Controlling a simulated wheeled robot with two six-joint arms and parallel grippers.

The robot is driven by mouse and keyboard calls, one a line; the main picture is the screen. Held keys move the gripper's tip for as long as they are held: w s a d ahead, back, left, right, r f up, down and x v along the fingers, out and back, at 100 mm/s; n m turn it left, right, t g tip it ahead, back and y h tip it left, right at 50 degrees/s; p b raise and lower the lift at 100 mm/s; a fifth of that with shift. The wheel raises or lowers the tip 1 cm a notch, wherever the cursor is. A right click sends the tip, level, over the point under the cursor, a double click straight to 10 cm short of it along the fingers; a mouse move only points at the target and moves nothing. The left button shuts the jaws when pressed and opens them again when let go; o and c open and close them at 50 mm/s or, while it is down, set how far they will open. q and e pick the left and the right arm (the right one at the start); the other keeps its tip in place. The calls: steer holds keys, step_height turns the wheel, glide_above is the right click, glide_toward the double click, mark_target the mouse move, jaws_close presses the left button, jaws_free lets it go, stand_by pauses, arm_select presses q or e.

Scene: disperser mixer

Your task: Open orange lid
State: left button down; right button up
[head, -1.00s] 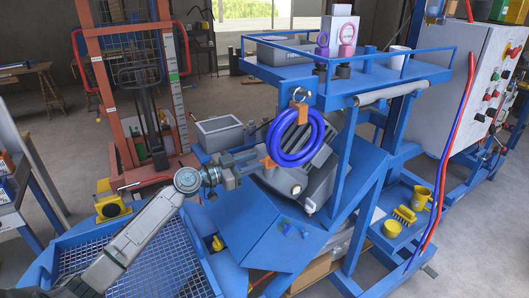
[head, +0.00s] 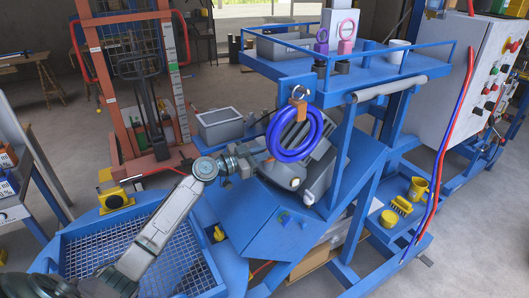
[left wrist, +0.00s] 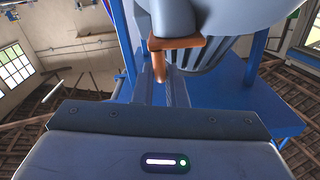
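The orange lid's handle (left wrist: 176,44) shows in the left wrist view as a flat bar under a grey rounded body, with a short prong pointing down toward my fingers. My left gripper (left wrist: 162,88) has its fingertips close at this prong; whether they grip it is not clear. In the head view my left gripper (head: 258,160) reaches to the left side of the grey tilted machine (head: 318,165), behind the blue hose coil (head: 285,143). The orange handle is largely hidden there. My right gripper is in neither current view.
A blue frame with a railed top shelf (head: 365,75) stands over the machine. A blue mesh basket (head: 85,265) lies at front left. A grey bin (head: 220,125) stands behind my arm. A control cabinet (head: 470,85) is at right. Yellow cups stand on a low right shelf.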

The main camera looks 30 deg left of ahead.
arm_select(q)
steer(key=w+a+n+b, duration=0.1)
steer(key=n+b, duration=0.1)
steer(key=n, duration=0.1)
steer(key=a+r+n+b, duration=0.1)
steer(key=a+n+b, duration=0.1)
steer(key=n+b, duration=0.1)
steer(key=w+a+r+n+b, duration=0.1)
steer(key=n+b, duration=0.2)
steer(key=n, duration=0.2)
steer(key=shift+w+a, duration=0.2)
steer(key=shift+w, duration=0.1)
steer(key=n, duration=0.2)
steer(key=a+n, duration=0.1)
steer(key=shift+w+f+b, duration=0.25)
steer(key=shift+w+b, duration=0.05)
steer(key=n, duration=0.1)
steer(key=a+n, duration=0.1)
steer(key=n, duration=0.1)
steer(key=shift+w+a+f, duration=0.15)
steer(key=shift+w+f, duration=0.2)
steer(key=shift+f, duration=0.05)
steer(key=shift+w+a+f+n, duration=0.1)
steer(key=shift+a+f+n, duration=0.1)
steer(key=shift+n, duration=0.4)
steer(key=shift+w+a+f+n, duration=0.1)
steer(key=shift+f+n, duration=0.05)
steer(key=shift+n, duration=0.45)
steer(key=shift+f, duration=0.1)
